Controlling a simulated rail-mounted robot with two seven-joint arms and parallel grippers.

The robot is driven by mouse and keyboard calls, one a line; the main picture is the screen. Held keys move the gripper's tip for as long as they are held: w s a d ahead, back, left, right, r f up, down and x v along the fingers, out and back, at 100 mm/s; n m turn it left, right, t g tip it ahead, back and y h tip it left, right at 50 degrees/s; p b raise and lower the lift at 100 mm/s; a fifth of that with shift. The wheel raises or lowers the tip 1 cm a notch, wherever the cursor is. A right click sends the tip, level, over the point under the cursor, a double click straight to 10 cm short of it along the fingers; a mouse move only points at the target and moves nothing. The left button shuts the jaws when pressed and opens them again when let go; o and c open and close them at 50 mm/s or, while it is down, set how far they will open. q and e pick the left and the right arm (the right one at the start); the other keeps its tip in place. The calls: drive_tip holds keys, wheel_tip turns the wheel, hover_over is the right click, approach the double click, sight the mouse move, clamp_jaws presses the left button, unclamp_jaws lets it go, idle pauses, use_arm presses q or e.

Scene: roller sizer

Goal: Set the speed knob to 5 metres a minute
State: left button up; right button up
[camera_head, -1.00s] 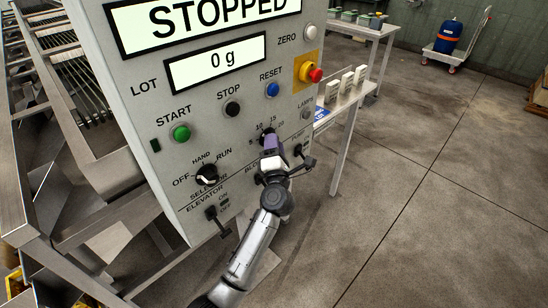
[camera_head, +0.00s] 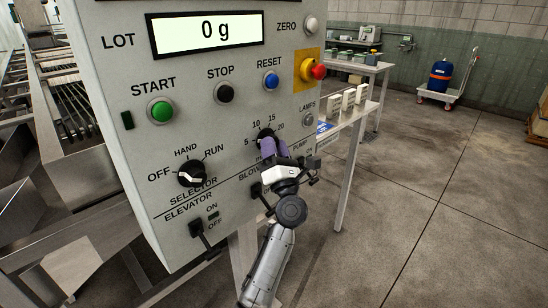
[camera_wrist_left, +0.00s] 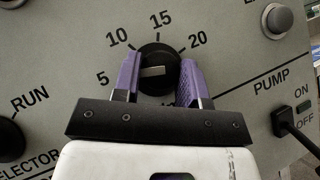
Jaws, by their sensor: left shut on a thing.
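The speed knob (camera_wrist_left: 155,68) is a round black dial on the grey control panel, with 5, 10, 15 and 20 printed around it. A pale mark on its face lies about level in the left wrist view; I cannot tell exactly which number it points to. My left gripper (camera_wrist_left: 160,76) is shut on the knob, with one purple finger on each side. In the head view the knob (camera_head: 265,134) shows just above the fingers of the left gripper (camera_head: 276,149). The fingers hide its lower part. My right gripper is not in view.
Around the knob are the selector switch (camera_head: 191,174), green start button (camera_head: 160,110), black stop button (camera_head: 224,92), blue reset button (camera_head: 271,80) and red emergency button (camera_head: 318,71). The blower lever (camera_head: 257,190) and pump lever (camera_wrist_left: 289,123) are close to the gripper. Open floor lies right.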

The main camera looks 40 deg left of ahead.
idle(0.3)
use_arm(q)
drive_tip(key=o, duration=0.9)
drive_tip(key=shift+o, duration=0.2)
drive_tip(key=p+v, duration=0.2)
drive_tip(key=v, duration=1.2)
drive_tip(key=shift+p, duration=0.3)
drive_tip(key=shift+r, duration=0.1)
